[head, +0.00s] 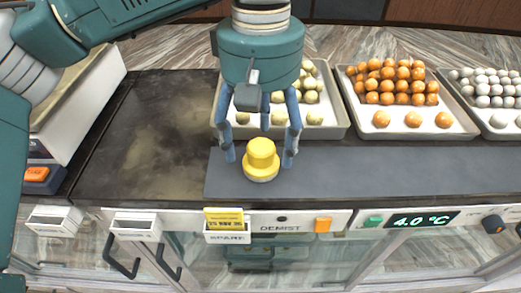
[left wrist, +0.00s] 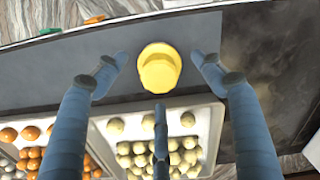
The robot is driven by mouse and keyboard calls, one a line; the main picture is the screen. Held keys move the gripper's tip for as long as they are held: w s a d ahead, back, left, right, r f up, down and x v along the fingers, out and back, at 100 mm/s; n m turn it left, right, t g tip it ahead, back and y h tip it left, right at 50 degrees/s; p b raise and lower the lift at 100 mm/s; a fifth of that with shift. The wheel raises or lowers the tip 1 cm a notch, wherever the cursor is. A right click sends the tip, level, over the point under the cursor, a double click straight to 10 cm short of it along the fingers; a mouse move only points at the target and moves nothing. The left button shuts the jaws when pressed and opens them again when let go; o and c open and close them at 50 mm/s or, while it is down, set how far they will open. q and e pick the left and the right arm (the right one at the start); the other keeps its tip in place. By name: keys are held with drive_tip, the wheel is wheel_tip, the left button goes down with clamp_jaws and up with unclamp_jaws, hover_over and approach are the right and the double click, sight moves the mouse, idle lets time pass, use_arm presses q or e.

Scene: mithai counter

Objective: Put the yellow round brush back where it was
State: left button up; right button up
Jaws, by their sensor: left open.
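The yellow round brush (head: 261,160) stands upright on the dark grey mat (head: 345,175) near the counter's front edge, with a pale band at its base. In the left wrist view the brush (left wrist: 159,68) lies between the spread fingers. My left gripper (head: 262,152) comes down over it with its fingers open on both sides, apart from the brush. In the left wrist view my left gripper (left wrist: 160,70) shows gaps between its fingers and the brush. My right gripper is not in view.
Behind the brush is a tray (head: 336,131) of pale yellow sweets. A tray (head: 463,133) of orange sweets and another of white ones stand to the right. A scale-like machine (head: 85,105) is at left. Dark counter (head: 150,150) left of the mat is clear.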

sight(261, 145)
use_arm(q)
wheel_tip(261, 145, up, 9)
drive_tip(key=shift+r+b, duration=0.15)
drive_tip(key=shift+b, duration=0.3)
